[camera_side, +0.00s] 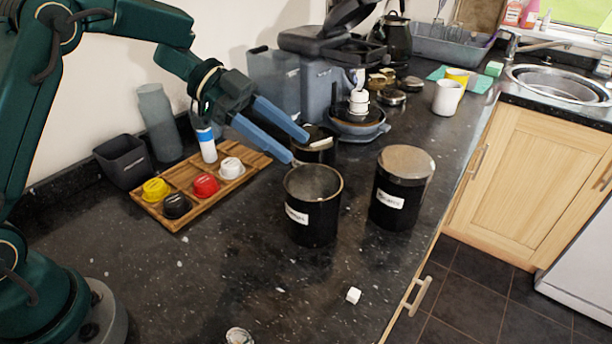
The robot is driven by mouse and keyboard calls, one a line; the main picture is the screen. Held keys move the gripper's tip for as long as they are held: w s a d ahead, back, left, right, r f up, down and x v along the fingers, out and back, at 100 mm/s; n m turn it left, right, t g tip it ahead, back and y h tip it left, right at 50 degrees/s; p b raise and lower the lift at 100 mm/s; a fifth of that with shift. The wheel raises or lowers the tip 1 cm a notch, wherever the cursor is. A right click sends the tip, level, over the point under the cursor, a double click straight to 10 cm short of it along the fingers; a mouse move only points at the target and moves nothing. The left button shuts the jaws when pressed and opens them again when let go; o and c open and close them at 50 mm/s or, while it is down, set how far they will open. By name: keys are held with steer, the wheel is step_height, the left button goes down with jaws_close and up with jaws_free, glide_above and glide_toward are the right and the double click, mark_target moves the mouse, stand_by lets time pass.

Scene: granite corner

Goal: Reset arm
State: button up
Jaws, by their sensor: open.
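My gripper (298,148) has two blue fingers and is open, with nothing between them. It hangs above the counter, over the back rim of an open black canister (312,228) with a white label. One fingertip shows just above that canister's rim; I cannot tell the exact height. My dark green arm reaches in from the left side of the picture.
A lidded black canister (402,190) stands right of the open one. A wooden tray (178,222) holds several coloured capsules. A coffee machine (330,45) stands behind.

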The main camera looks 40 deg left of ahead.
steer(key=d+r+t+h, duration=0.1)
steer(key=d+r+t, duration=0.3)
steer(key=r, duration=0.7)
steer(key=a+r+n+t+y, duration=0.75)
steer(key=r+n+t, duration=0.25)
steer(key=r+t, duration=0.2)
steer(key=s+a+f+n+g+y, duration=0.4)
steer(key=s+a+f+n+y, duration=0.15)
steer(key=s+f+y, duration=0.2)
steer(key=s+d+f+g+h, duration=0.1)
steer(key=s+f+g, duration=0.3)
steer(key=s+f, duration=0.2)
steer(key=s+d+f+g+h, duration=0.1)
steer(key=s+d+f+g, duration=0.1)
steer(key=s+f+g, duration=0.3)
step_height(320, 180, down, 4)
steer(key=shift+s+d+f+n, duration=0.1)
steer(key=shift+s+d+n, duration=0.15)
steer(key=shift+s+n, duration=0.35)
